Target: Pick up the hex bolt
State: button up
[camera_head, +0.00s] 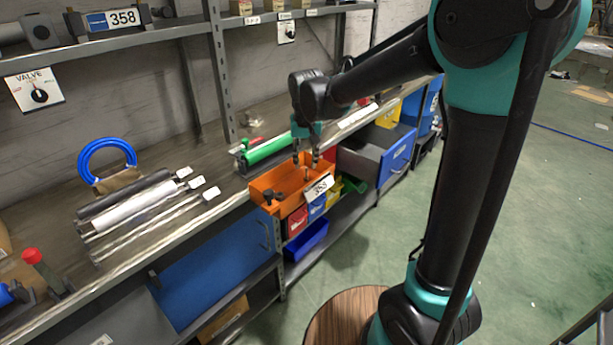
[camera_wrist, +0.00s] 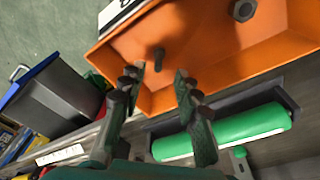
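An orange bin (camera_head: 262,186) sits at the bench's front edge, and it fills the upper part of the wrist view (camera_wrist: 205,50). A dark hex bolt (camera_wrist: 157,57) stands in it, just beyond my fingertips and roughly midway between them. A second dark bolt (camera_wrist: 243,10) with a hexagonal head is further off in the bin; in the head view a dark bolt (camera_head: 269,197) shows at the bin's near left end. My gripper (camera_head: 306,163) is above the bin, its fingers (camera_wrist: 159,71) spread and empty. I cannot see any contact with the bolt.
A green cylinder (camera_wrist: 235,132) in a dark holder lies beside the bin on the bench. An open grey drawer with a blue front (camera_head: 398,158) juts out to the right. White and dark rods (camera_head: 135,207) lie further left.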

aim_at(307, 168)
jog(key=shift+w+d+f, duration=0.15)
jog(key=shift+f, duration=1.6)
grip_shut()
